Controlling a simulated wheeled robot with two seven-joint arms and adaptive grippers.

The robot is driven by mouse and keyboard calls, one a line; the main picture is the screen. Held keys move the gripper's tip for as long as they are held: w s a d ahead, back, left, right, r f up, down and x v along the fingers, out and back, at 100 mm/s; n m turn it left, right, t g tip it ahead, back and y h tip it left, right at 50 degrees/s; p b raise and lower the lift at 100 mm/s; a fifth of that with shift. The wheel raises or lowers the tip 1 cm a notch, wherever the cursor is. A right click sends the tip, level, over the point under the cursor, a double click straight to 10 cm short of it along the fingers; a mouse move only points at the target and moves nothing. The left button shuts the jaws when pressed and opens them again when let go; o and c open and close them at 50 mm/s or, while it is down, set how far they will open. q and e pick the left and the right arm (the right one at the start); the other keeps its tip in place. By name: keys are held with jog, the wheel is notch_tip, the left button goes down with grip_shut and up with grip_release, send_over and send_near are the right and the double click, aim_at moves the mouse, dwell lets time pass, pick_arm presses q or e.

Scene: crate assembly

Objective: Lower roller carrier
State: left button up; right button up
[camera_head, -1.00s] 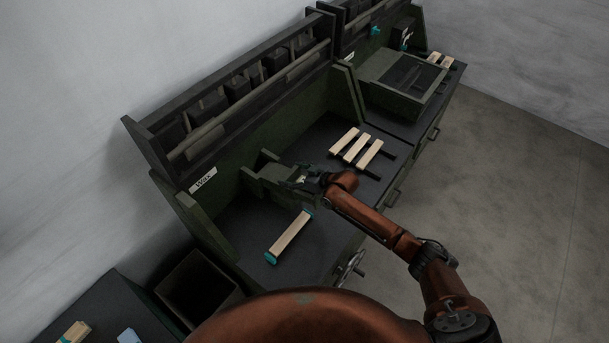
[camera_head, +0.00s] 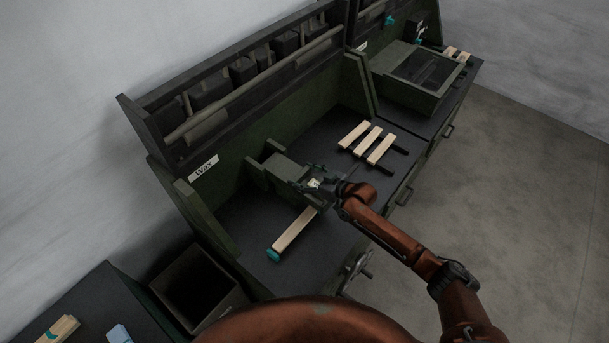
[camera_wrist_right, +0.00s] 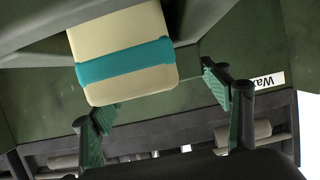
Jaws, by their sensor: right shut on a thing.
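The grey-green roller carrier (camera_head: 287,168) sits between upright side plates on the wax station's dark bench. My right gripper (camera_head: 318,184) reaches in from the right at the carrier's front. The exact contact is not clear. My left gripper is not in view.
A wooden slat with a teal end (camera_head: 292,231) lies on the bench below my gripper. Several slats (camera_head: 367,142) lie to the right. A shelf rack (camera_head: 240,75) rises behind. An open dark bin (camera_head: 195,288) stands at the lower left.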

jog(key=shift+s+d+f, duration=0.15)
jog(key=shift+s+f, duration=0.05)
jog(key=shift+f, duration=0.45)
jog(key=o, duration=1.3)
jog(key=shift+o, duration=1.4)
jog(key=shift+r, duration=0.15)
jog(key=shift+o, duration=0.5)
jog(key=shift+w+r, duration=0.1)
jog(key=shift+r, duration=0.05)
jog(key=v, duration=1.2)
